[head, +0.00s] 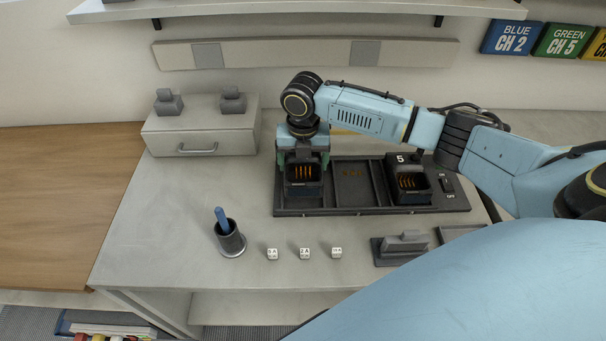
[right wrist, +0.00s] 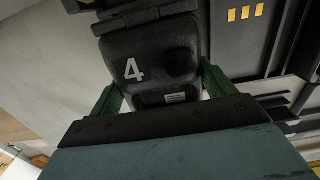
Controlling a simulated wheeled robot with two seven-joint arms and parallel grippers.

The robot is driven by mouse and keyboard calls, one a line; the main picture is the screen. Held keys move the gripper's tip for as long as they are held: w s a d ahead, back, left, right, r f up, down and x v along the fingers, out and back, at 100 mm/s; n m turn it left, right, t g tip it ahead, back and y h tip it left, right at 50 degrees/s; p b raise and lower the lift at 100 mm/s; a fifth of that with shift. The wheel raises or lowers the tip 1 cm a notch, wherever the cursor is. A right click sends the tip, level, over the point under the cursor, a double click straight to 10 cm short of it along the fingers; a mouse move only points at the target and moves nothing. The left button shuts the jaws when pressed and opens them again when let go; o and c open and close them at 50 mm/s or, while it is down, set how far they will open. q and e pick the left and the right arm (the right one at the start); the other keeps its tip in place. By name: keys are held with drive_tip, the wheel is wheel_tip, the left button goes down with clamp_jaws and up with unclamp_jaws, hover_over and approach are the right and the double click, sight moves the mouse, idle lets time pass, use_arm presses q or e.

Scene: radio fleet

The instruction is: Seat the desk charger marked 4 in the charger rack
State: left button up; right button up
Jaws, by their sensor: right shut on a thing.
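The desk charger marked 4 (right wrist: 150,60) is black with a white 4 and sits between the green fingers of my right gripper (right wrist: 158,88). In the head view the charger (head: 303,183) shows its open pocket with orange contacts, at the left end of the dark charger rack (head: 352,209). My right gripper (head: 303,160) is shut on it from above and behind. I cannot tell whether the charger rests in the left bay or hangs just above it. A charger marked 5 (head: 405,172) stands in the right bay. The middle bay (head: 351,184) is empty. My left gripper is not in view.
A pen cup (head: 231,242) and small white cubes (head: 305,253) stand in front of the rack. A dark grey block on a base (head: 400,249) lies at front right. A drawer box (head: 200,134) stands at back left. A shelf (head: 300,7) overhangs the back wall.

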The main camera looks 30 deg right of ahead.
sight(303, 170)
wheel_tip(303, 170, down, 4)
drive_tip(key=shift+f, duration=0.1)
idle(0.4)
drive_tip(key=o, duration=1.1)
drive_tip(key=shift+f, duration=0.1)
drive_tip(key=r, duration=0.6)
drive_tip(key=r+p, duration=0.1)
drive_tip(key=r, duration=0.5)
drive_tip(key=shift+s+a+r, duration=0.15)
drive_tip(key=shift+s+r, duration=0.05)
